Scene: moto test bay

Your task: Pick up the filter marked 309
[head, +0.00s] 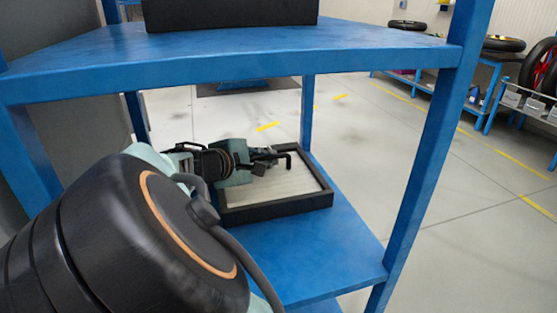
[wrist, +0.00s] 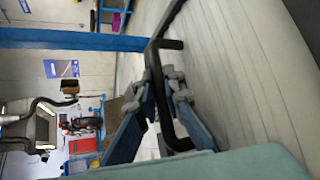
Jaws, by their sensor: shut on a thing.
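A flat filter with a black frame (head: 275,210) and a pale pleated face is at the lower blue shelf in the head view. Its pleats (wrist: 235,80) fill the right of the wrist view. A black bar handle (wrist: 157,100) stands out from it. My gripper (head: 268,161) is over the filter's far part, shut on this handle. In the wrist view the fingers of my gripper (wrist: 165,85) lie on either side of the bar. No number is readable, so I cannot confirm the 309 mark. I cannot tell whether the filter is clear of the shelf.
The blue lower shelf (head: 335,255) is bare in front and right of the filter. Blue posts (head: 425,150) and an upper shelf (head: 290,50) surround my arm. A black box (head: 230,14) sits above. Open floor and tyre racks lie beyond.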

